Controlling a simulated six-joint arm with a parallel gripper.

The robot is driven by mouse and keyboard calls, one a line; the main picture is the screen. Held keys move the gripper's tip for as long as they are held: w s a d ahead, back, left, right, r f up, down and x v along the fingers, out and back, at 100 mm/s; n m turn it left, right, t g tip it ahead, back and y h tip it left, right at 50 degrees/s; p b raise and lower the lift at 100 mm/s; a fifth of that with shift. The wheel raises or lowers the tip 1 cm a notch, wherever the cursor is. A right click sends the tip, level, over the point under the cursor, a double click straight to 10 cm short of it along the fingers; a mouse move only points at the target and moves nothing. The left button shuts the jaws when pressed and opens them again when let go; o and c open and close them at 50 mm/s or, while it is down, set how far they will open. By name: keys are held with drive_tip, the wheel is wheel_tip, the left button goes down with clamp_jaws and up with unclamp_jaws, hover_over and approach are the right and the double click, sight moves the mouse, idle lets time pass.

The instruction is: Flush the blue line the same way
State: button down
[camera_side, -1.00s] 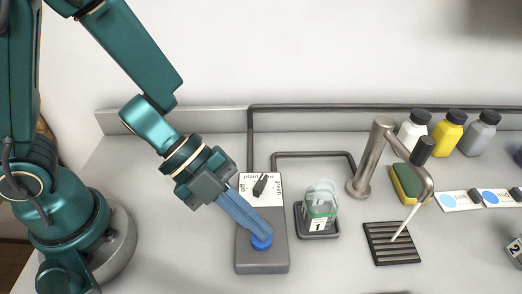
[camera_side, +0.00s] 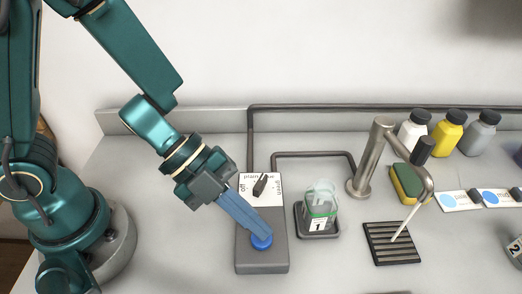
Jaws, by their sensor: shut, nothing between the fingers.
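A grey control box (camera_side: 262,258) stands on the bench with a blue push button (camera_side: 262,242) low on its top and a dark selector knob (camera_side: 261,185) on a white label plate above. The knob is close to upright in the picture; its small lettering is hard to read. My gripper (camera_side: 262,235) is shut and empty, with its fingertips down on the blue button. A clear jar (camera_side: 321,198) labelled 1, with a green band, sits on a dark stand (camera_side: 318,235).
White (camera_side: 412,132), yellow (camera_side: 448,134) and grey (camera_side: 482,136) bottles stand at the back right. Cards with blue spots (camera_side: 460,200) lie in front of them. Dark pipes (camera_side: 310,154) run along the back.

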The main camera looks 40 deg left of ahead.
idle(0.8)
drive_tip(key=shift+r, duration=1)
drive_tip(key=shift+r, duration=2.5)
